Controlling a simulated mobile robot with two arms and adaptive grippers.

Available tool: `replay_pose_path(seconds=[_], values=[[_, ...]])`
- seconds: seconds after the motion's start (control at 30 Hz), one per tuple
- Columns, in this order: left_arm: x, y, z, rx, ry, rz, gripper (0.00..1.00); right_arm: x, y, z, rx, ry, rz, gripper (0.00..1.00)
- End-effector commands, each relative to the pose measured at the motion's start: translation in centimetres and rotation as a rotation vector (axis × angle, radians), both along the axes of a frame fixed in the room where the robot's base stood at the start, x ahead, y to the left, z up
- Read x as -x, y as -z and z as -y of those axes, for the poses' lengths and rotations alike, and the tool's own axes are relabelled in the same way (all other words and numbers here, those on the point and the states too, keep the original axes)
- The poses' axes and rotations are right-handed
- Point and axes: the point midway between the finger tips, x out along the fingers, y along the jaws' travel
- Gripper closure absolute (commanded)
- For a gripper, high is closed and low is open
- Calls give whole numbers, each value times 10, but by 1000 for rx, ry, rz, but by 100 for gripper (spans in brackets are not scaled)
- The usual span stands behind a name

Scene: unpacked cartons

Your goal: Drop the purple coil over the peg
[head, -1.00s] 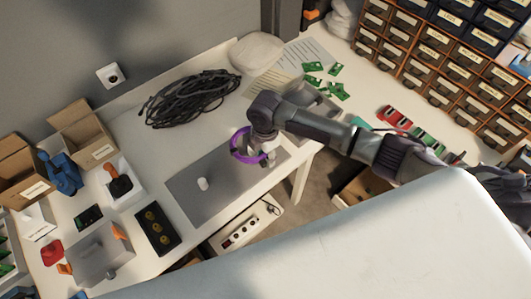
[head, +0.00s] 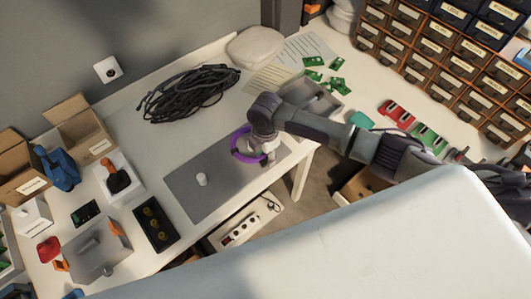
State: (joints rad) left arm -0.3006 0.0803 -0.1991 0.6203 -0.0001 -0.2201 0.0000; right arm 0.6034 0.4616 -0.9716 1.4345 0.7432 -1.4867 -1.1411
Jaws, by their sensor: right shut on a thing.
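The purple coil (head: 237,148) is a ring at the right part of the grey mat (head: 190,187). My right gripper (head: 266,158) reaches down at the ring's right side and is shut on it. My arm hides part of the ring, and I cannot tell whether it touches the mat. The peg (head: 202,179), a short white upright cylinder, stands on the mat to the left of the coil and apart from it. Nothing is around the peg. My left gripper does not show.
A black cable bundle (head: 188,95) lies behind the mat. A black tray with round yellowish parts (head: 155,224) is left of it. A grey box (head: 97,254) and open cartons (head: 82,128) stand further left. A power strip (head: 241,229) is below the table's front edge.

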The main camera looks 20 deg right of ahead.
Motion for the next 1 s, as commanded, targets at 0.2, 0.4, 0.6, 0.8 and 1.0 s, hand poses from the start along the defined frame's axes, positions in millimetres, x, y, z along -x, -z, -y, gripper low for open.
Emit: replay_pose_path(seconds=[0.2, 0.4, 0.6, 0.8, 1.0], values=[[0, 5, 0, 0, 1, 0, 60, 0, 7, 0, 0, 0, 0, 97], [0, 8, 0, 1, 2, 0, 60, 0, 13, 0, 0, 0, 1, 97], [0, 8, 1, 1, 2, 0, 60, 0, 13, 0, 0, 0, 1, 31], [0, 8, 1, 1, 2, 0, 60, 0, 13, 0, 0, 0, 1, 27], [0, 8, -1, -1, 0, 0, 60, 0, 10, 0, 1, 0, 0, 27]])
